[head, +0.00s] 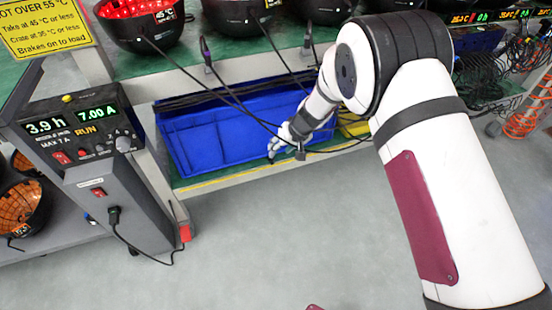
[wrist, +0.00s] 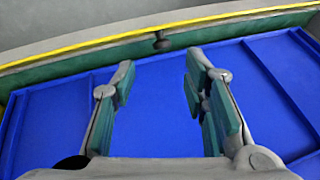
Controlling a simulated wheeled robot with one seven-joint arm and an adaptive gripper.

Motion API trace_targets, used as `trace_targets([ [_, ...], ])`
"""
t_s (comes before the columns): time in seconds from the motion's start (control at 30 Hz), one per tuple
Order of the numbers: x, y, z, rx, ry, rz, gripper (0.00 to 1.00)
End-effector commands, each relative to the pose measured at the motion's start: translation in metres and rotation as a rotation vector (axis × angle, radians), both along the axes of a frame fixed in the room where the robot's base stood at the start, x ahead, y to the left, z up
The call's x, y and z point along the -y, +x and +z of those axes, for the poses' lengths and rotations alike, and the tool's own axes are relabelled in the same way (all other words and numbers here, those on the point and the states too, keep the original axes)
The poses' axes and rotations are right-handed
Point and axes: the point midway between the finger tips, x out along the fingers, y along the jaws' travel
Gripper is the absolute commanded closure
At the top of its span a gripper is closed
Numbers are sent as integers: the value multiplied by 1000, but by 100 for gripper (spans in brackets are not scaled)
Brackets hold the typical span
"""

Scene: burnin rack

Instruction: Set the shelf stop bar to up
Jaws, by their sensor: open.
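The lower shelf's front edge is a pale bar with a yellow stripe (head: 222,178), low in front of the blue crate; I take it for the stop bar. In the wrist view the yellow-striped bar (wrist: 90,44) crosses the top, with a small dark knob (wrist: 162,42) on its inner side. Whether the bar is up or down I cannot tell for sure. My gripper (head: 274,150) is at the crate's front right. In the wrist view my gripper (wrist: 158,72) is open and empty, its fingers over the crate, pointing at the bar. The knob lies beyond and between the fingertips, apart from them.
The blue crate (head: 190,146) fills much of the lower shelf. Dark bowl-shaped units (head: 235,14) stand on the upper shelf, and black cables hang near my arm. A control post (head: 105,160) with displays stands left.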

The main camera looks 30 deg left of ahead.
Motion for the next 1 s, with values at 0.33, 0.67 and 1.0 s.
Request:
trace_targets([
  [0.33,-27,6,-57,0,-1,2,60],
  [0.67,-34,8,-70,0,1,-2,60],
  [1.0,-34,8,-70,0,1,-2,94],
])
